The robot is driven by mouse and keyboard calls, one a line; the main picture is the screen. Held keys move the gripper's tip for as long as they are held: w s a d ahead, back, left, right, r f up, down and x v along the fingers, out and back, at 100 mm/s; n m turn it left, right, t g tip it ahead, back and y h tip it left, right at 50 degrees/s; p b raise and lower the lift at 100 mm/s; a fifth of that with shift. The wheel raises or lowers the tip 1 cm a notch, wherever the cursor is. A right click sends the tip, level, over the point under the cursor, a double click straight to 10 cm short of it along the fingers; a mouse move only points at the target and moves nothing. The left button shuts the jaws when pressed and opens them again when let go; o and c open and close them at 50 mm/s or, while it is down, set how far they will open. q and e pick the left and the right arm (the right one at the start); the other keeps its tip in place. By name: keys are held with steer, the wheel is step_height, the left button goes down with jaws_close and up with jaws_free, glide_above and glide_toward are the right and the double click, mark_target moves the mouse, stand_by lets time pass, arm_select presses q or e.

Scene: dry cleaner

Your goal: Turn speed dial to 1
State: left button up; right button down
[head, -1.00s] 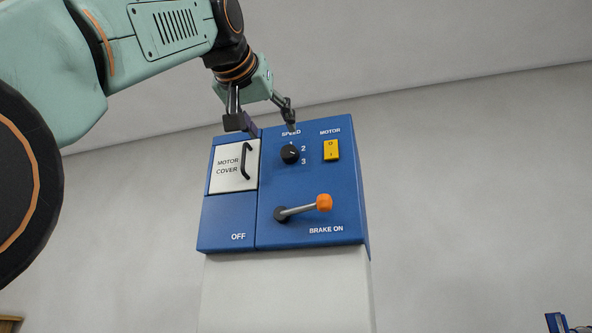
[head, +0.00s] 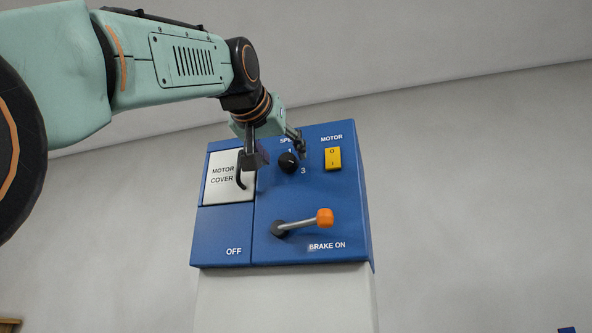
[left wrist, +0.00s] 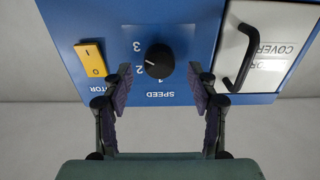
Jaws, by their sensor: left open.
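The black speed dial (head: 288,162) sits on the upper part of the blue control panel (head: 225,221). It also shows in the left wrist view (left wrist: 159,61), with 1, 2 and 3 printed around it. Its pale mark appears to point towards the 2, though it is small. My left gripper (head: 279,155) is open and empty in front of the panel. In the left wrist view its fingers (left wrist: 161,84) stand on either side of the dial, a little short of it, apart from it. In the head view the right finger hides part of the SPEED label and the 2. My right gripper is not in view.
The white motor cover (head: 223,188) with its black handle (head: 239,172) is left of the dial, close to my left finger. The yellow motor switch (head: 333,158) is to the right. The orange-tipped brake lever (head: 324,217) stands out below.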

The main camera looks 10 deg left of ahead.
arm_select(q)
steer(key=shift+w+a, duration=0.15)
steer(key=shift+w, duration=0.45)
steer(key=shift+w+f+p, duration=0.2)
steer(key=shift+w+p, duration=0.15)
steer(key=shift+w, duration=0.15)
steer(key=shift+s+d+r, duration=0.15)
steer(key=shift+s+d, duration=0.3)
steer(key=shift+d, duration=0.05)
steer(key=shift+a, duration=0.3)
steer(key=shift+c, duration=1)
steer(key=shift+w+a+f, duration=0.15)
steer(key=shift+w+f, duration=0.05)
steer(key=shift+w, duration=0.2)
steer(key=c, duration=0.3)
steer(key=shift+s+d, duration=0.1)
steer(key=shift+d, duration=0.2)
steer(key=c, duration=0.3)
steer(key=shift+a, duration=0.15)
steer(key=c, duration=0.4)
steer(key=shift+o, duration=0.2)
